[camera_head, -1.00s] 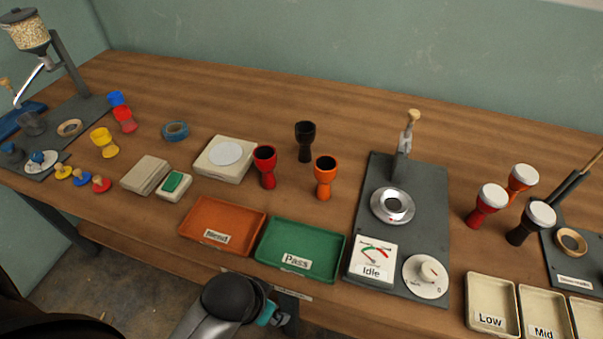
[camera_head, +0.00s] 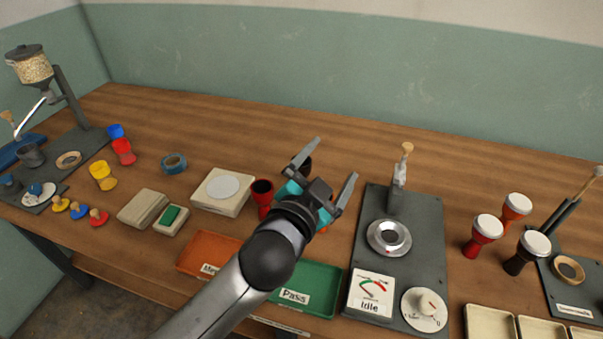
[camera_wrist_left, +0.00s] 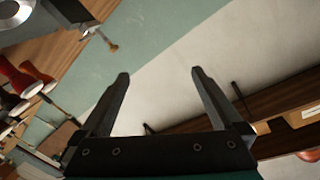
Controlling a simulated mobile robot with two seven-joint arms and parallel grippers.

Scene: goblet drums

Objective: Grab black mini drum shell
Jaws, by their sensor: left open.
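The black mini drum shell (camera_head: 305,168) stands mid-table in the head view, mostly hidden behind my left gripper; only a dark bit shows beside one finger. My left gripper (camera_head: 336,158) is open and empty, above the table in front of the shell, its fingers pointing up and to the right. The left wrist view shows both fingers (camera_wrist_left: 160,75) spread with nothing between them, and the black shell is not in that view. My right gripper is not in view.
A red shell (camera_head: 262,194) stands left of the gripper and an orange shell (camera_head: 325,219) is partly hidden behind it. A white scale (camera_head: 222,192) is farther left. A grey test station (camera_head: 427,240) stands right. An orange tray (camera_head: 203,251) and green tray (camera_head: 318,283) lie in front.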

